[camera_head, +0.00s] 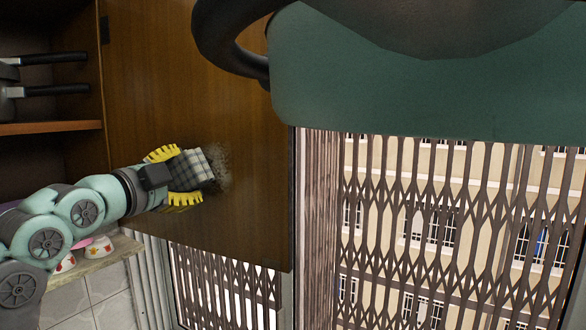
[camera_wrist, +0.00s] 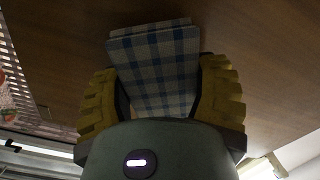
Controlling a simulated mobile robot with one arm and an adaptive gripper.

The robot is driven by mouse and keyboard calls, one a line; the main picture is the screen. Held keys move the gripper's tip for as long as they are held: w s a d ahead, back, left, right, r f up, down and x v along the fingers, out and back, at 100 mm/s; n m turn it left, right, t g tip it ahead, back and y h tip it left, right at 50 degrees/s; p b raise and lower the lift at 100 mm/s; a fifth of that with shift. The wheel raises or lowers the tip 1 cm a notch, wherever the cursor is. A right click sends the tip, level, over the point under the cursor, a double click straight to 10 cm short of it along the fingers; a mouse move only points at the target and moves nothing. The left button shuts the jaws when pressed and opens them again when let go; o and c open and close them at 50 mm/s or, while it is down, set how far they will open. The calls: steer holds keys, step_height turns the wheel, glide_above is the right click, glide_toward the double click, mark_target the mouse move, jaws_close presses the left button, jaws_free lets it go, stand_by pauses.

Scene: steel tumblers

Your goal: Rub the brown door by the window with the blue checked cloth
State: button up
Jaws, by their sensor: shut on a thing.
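The brown door (camera_head: 190,75) is a wooden cabinet door that hangs beside the window (camera_head: 420,220). A greyish smudge (camera_head: 224,168) shows on its surface. My gripper (camera_head: 186,176), with yellow fingers, is shut on the folded blue checked cloth (camera_head: 205,167). The cloth's far edge is at the smudge and covers part of it. In the wrist view the cloth (camera_wrist: 155,65) sits between the two yellow fingers of my gripper (camera_wrist: 160,95), with the brown door (camera_wrist: 260,35) behind. I cannot tell for sure whether the cloth presses on the door.
Open shelves (camera_head: 50,128) with dark-handled pans (camera_head: 45,90) are at the left. Below my arm is a ledge (camera_head: 105,252) with a red-and-white patterned cup (camera_head: 97,247). A folding metal grille (camera_head: 470,200) covers the window. Part of my own body blocks the top right.

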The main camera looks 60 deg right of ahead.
mark_target(230, 177)
steer(key=shift+d+b, duration=0.6)
steer(key=shift+d, duration=0.15)
steer(key=shift+s+d, duration=0.15)
steer(key=shift+s, duration=0.8)
steer(key=shift+s+d, duration=0.15)
steer(key=shift+s, duration=0.8)
steer(key=shift+s+d+b, duration=0.25)
steer(key=shift+s+b, duration=0.1)
steer(key=shift+s, duration=0.6)
steer(key=shift+s+d+b, duration=0.25)
steer(key=shift+s+b, duration=0.05)
steer(key=shift+s, duration=0.6)
steer(key=shift+d+b, duration=0.15)
steer(key=shift+b, duration=0.65)
steer(key=shift+w, duration=0.1)
